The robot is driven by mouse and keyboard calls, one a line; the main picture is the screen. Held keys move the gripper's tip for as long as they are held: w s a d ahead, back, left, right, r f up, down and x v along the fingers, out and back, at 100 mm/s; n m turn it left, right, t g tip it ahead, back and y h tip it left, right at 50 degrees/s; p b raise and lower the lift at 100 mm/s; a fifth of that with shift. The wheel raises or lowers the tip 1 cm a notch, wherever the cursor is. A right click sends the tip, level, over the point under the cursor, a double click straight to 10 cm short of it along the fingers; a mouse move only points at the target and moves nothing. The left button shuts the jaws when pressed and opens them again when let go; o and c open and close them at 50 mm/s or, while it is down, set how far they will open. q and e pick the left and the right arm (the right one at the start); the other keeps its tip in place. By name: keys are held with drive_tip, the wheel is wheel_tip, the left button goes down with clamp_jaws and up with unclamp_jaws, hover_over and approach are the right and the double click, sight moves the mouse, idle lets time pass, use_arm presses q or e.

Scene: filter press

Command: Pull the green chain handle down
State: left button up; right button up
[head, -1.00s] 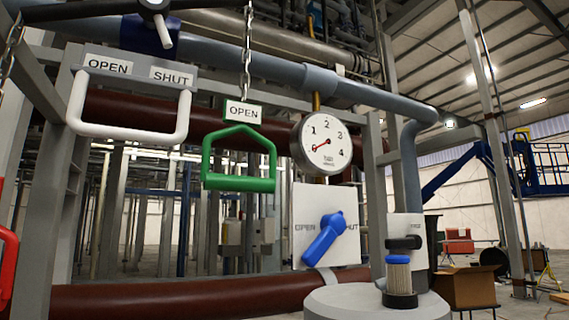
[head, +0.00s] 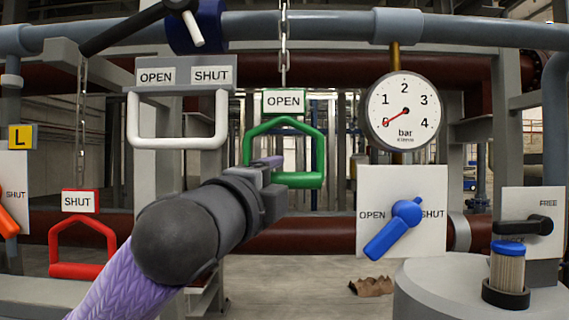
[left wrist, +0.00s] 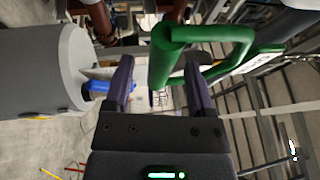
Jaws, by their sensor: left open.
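The green chain handle (head: 312,155) hangs from a chain below a white OPEN sign (head: 284,101). My left gripper (head: 270,178) is at the handle's lower left, overlapping part of it in the head view. In the left wrist view, the green handle (left wrist: 207,34) is large and close. Its bottom bar shows between my two purple fingers (left wrist: 158,85), which are apart, with a gap visible to the left finger. I cannot tell whether the right finger touches the bar. My right gripper is not in view.
A red handle (head: 82,270) with a SHUT sign hangs at lower left. A white handle (head: 178,143) is left of the green one. A gauge (head: 404,111) and a blue valve lever (head: 393,229) are to the right. A grey tank (head: 445,285) stands at lower right.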

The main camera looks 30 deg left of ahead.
use_arm(q)
drive_tip(key=shift+w+d+r, duration=0.1)
drive_tip(key=shift+w+r, duration=0.15)
drive_tip(key=shift+w, duration=0.5)
drive_tip(key=shift+w+p, duration=0.3)
drive_tip(key=shift+w, duration=0.1)
drive_tip(key=shift+a, duration=0.25)
drive_tip(key=shift+d, duration=0.15)
clamp_jaws()
drive_tip(key=shift+f, duration=0.1)
